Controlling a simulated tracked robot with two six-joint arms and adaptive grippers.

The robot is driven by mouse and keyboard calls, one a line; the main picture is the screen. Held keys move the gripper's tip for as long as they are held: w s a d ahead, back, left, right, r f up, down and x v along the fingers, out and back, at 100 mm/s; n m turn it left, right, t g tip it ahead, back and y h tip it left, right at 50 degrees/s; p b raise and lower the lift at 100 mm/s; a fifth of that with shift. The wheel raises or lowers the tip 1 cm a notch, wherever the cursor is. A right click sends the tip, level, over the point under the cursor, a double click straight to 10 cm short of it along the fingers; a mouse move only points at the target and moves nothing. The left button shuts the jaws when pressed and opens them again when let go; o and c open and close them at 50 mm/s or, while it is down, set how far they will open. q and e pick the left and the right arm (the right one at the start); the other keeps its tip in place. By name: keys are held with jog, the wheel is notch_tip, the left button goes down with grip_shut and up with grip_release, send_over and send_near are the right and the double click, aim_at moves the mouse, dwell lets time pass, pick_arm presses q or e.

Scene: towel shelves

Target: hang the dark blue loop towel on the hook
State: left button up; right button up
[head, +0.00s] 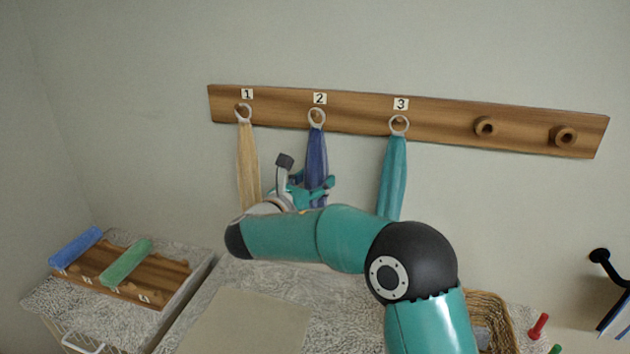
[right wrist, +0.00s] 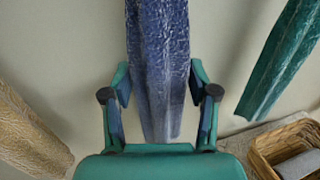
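The dark blue loop towel (head: 317,150) hangs by a pale ring at the second hook (head: 317,113), under the label 2, on the wooden rail. In the right wrist view the towel (right wrist: 160,60) hangs straight down between the two fingers. My right gripper (head: 312,188) is at the towel's lower part. In the right wrist view the gripper (right wrist: 162,88) is open, with gaps between the fingers and the towel's edges. The towel's lower end is hidden by my arm in the head view. My left gripper is not in view.
A tan towel (head: 247,165) hangs at label 1 and a teal towel (head: 393,170) at label 3. Two bare pegs (head: 485,126) are at the right. Below are a wooden rack (head: 150,292) with blue and green rolls, a counter, and a basket (head: 490,310).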

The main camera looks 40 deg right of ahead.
jog(key=o, duration=0.5)
jog(key=shift+c, duration=0.2)
jog(key=v, duration=1.2)
